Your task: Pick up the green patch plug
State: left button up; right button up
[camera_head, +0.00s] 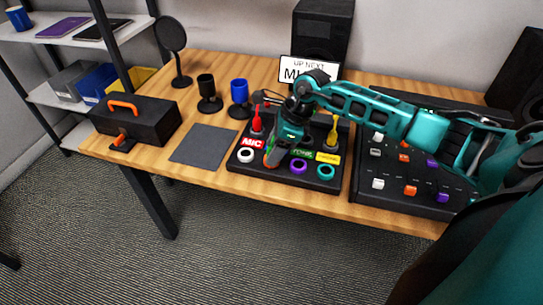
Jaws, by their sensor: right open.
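The black patch board (240,165) lies on the table. A red plug (257,121) and a yellow plug (333,133) stand upright along its rear. My right gripper (272,154) is open and points down over the board, between these plugs. The green patch plug cannot be made out clearly. My right gripper and wrist cover the middle of the board's rear row, and a green label (302,154) shows just right of the gripper. Whether anything is between the fingers cannot be told. My left gripper is not in view.
White (246,156), purple (298,166) and teal (326,171) rings line the board's front. A mixer (390,196) sits right of it, a grey mat (202,146) left. A toolbox (150,122), black cup (206,87), blue cup (240,91) and sign (300,71) stand around.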

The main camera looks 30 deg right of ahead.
jog(key=shift+a+f, duration=0.1)
jog(key=shift+f, duration=0.1)
grip_shut()
dwell(0.4)
jog(key=shift+r, duration=0.1)
